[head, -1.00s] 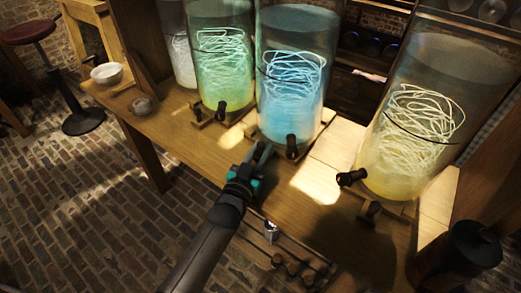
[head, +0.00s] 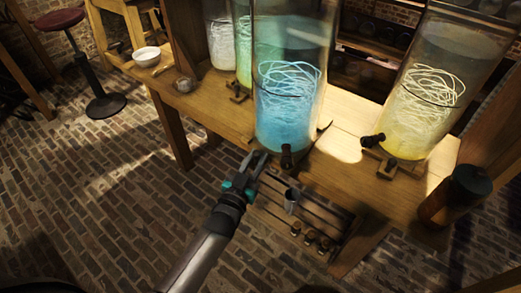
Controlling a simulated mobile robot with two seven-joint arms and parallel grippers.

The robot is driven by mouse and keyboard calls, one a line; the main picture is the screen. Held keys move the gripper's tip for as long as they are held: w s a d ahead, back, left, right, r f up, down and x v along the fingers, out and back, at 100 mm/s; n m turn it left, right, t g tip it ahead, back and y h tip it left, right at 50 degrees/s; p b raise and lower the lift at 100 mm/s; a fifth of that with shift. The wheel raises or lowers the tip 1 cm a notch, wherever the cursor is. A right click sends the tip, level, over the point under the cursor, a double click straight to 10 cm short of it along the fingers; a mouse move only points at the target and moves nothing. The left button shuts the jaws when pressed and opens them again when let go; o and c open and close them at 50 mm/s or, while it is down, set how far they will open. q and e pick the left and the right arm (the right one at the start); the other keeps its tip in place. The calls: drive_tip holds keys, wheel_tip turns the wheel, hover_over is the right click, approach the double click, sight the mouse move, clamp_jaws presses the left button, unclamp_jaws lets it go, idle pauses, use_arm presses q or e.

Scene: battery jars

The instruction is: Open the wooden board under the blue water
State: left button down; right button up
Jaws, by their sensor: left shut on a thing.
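The jar of blue water (head: 287,85) stands upright at the table's front edge, with a dark tap (head: 287,157) low on its front. Little of the wooden board (head: 322,131) under it shows, by the jar's lower right; the jar hides the rest. My left gripper (head: 259,159) is at the table's front edge, just below and left of the tap. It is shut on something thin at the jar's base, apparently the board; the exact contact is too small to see. My right gripper is not in view.
A green jar (head: 243,50) stands behind left, partly hidden, and a pale jar (head: 221,40) beyond it. A yellow jar (head: 425,95) stands right. A white bowl (head: 146,56) is at the table's far left.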

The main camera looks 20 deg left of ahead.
use_arm(q)
drive_tip(key=s+a+p, duration=0.2)
drive_tip(key=s, duration=0.3)
drive_tip(key=shift+s, duration=0.35)
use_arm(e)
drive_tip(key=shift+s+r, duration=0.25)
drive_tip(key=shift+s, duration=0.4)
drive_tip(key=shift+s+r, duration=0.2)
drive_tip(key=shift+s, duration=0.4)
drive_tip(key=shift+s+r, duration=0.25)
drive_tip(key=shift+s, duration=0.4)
use_arm(q)
drive_tip(key=shift+f, duration=0.1)
drive_tip(key=c, duration=0.7)
unclamp_jaws()
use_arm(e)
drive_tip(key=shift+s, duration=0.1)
